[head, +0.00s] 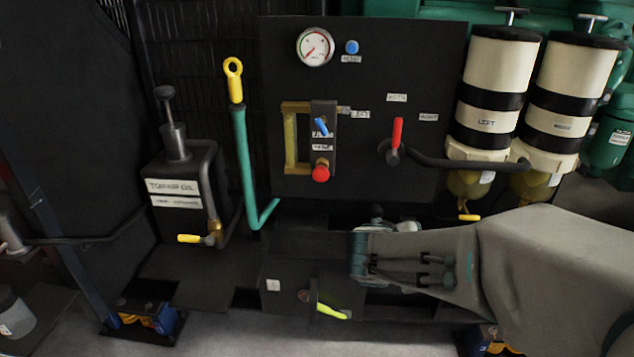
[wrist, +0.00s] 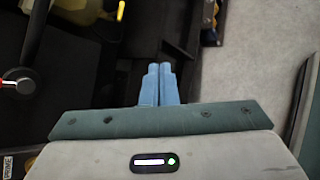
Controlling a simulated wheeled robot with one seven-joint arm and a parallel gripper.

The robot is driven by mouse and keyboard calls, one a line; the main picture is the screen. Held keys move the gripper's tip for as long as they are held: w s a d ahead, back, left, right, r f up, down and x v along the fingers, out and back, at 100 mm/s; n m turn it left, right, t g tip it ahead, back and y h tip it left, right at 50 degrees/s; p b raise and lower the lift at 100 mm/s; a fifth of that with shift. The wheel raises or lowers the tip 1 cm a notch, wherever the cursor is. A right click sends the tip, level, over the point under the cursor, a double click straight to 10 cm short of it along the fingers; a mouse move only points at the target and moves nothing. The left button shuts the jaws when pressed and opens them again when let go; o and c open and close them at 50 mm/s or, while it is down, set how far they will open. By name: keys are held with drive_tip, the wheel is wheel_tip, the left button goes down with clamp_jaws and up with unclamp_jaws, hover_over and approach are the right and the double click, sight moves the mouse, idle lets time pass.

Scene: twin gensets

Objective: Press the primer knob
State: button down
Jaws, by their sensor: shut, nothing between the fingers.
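A red round knob (head: 321,173) sits on a brass collar low on the black panel, under a small label too small to read in the head view. It looks like the primer knob. A plate reading PRIME (wrist: 8,165) shows at the lower left edge of the wrist view; the knob itself is out of that view. My gripper (wrist: 159,70) is shut and empty, its two light blue fingers together. In the head view my arm comes in from the right, and its gripper end (head: 358,255) is below and right of the red knob, apart from it.
A red lever (head: 397,132) stands right of the knob, its hub (wrist: 25,86) near in the wrist view. A blue toggle (head: 321,127) sits just above the knob. A black hose (head: 450,162) runs to two filters (head: 497,85).

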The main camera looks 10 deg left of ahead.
drive_tip(key=s+d+f+m+g+y, duration=0.2)
drive_tip(key=s+d+f+m+g, duration=0.25)
drive_tip(key=s+m, duration=0.35)
drive_tip(key=s+a+f+m+g+y, duration=0.1)
drive_tip(key=s+a+m+y, duration=0.3)
drive_tip(key=m, duration=0.6)
drive_tip(key=shift+s+m+g+y, duration=0.4)
drive_tip(key=shift+s+g+y, duration=0.35)
drive_tip(key=shift+s, duration=0.65)
